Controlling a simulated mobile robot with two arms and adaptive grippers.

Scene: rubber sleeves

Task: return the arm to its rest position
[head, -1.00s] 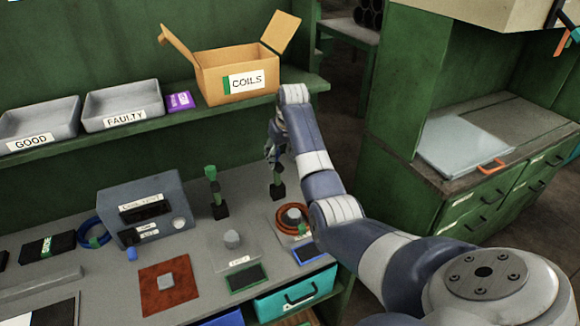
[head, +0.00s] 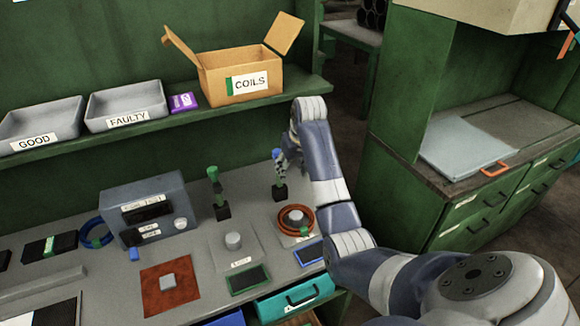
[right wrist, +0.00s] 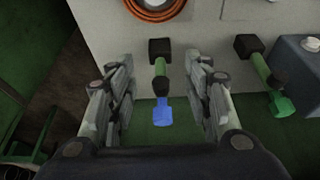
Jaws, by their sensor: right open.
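My right arm (head: 325,165) reaches over the right part of the workbench. Its gripper (head: 287,160), small and partly hidden by the wrist in the head view, is beside the blue-topped tool on its black block (head: 280,193). In the right wrist view my gripper's two fingers (right wrist: 162,80) are wide apart. The tool's blue top (right wrist: 162,112) and green stem (right wrist: 160,68) lie between them in the picture, with clear gaps on both sides. The fingers hold nothing. My left gripper is not in view.
A green-topped tool (head: 213,172) stands to the left. The shelf above bears the COILS box (head: 215,85) and grey GOOD (head: 32,128) and FAULTY (head: 120,103) trays. A teal drawer (head: 320,284) is at the front.

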